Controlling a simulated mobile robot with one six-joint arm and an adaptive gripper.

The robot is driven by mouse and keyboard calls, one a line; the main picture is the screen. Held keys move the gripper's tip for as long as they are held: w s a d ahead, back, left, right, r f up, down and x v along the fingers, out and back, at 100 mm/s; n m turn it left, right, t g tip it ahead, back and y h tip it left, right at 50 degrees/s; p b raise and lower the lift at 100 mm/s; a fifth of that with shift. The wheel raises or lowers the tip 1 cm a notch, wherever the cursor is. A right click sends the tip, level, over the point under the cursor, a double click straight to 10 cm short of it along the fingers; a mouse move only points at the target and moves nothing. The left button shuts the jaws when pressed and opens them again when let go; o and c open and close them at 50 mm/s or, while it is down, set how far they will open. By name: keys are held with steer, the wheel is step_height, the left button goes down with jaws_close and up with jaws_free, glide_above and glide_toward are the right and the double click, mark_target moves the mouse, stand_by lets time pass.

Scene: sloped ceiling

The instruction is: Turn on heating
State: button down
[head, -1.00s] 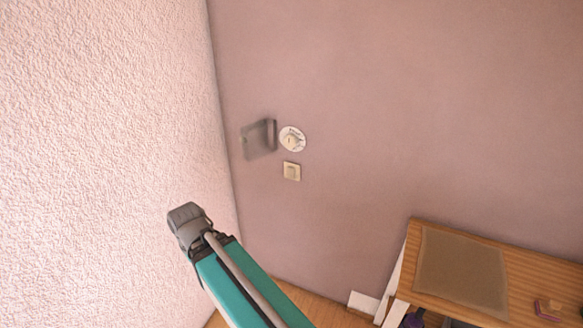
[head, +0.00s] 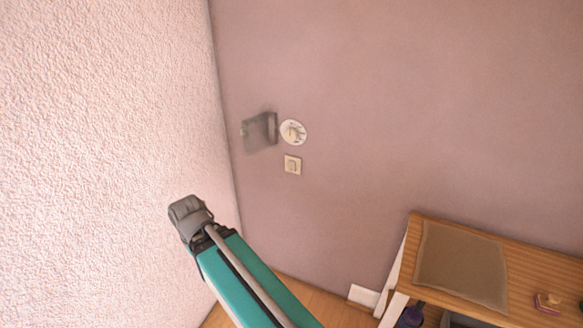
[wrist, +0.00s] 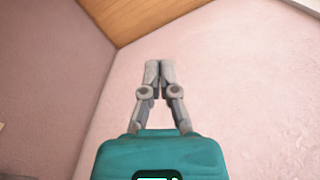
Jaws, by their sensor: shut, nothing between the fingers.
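A round white dial (head: 293,132) with a raised knob is on the mauve wall in the head view, near the corner. A small cream square switch (head: 292,164) sits just below it. Which of these belongs to the heating is not marked readably. My gripper (wrist: 158,67) shows in the wrist view, its two grey fingers together with nothing between them. It faces the pale pink wall and touches nothing visible.
A blurred grey box (head: 259,132) is on the wall just left of the dial. The textured pale wall (head: 110,120) stands close on the left. A wooden table (head: 400,262) with a brown mat (head: 462,265) is at lower right. The wall between is bare.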

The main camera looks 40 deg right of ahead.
mark_target(292, 170)
steer(key=shift+d+f, duration=0.1)
steer(key=w+d+f+n+t+h+b, duration=0.1)
steer(key=w+d+t+h+b, duration=0.1)
steer(key=w+d+h+b, duration=0.2)
steer(key=w+d+f+n+t+h+b, duration=0.2)
steer(key=w+d+h+b, duration=0.3)
steer(key=d+b, duration=0.5)
steer(key=w+d+f+n+t+h+b, duration=0.1)
steer(key=d+h+b, duration=0.5)
steer(key=d, duration=1.5)
steer(key=shift+w+d+f+n+t+b, duration=0.25)
steer(key=shift+w+n+t+b, duration=0.25)
steer(key=shift+w+t, duration=0.95)
steer(key=shift+w+r+g, duration=0.1)
steer(key=shift+w+g, duration=0.35)
steer(key=shift+w+d, duration=0.1)
steer(key=shift+d, duration=0.05)
steer(key=b+x, duration=0.1)
steer(key=x, duration=1.2)
steer(key=shift+w+d+b, duration=0.1)
steer(key=shift+d+b, duration=0.2)
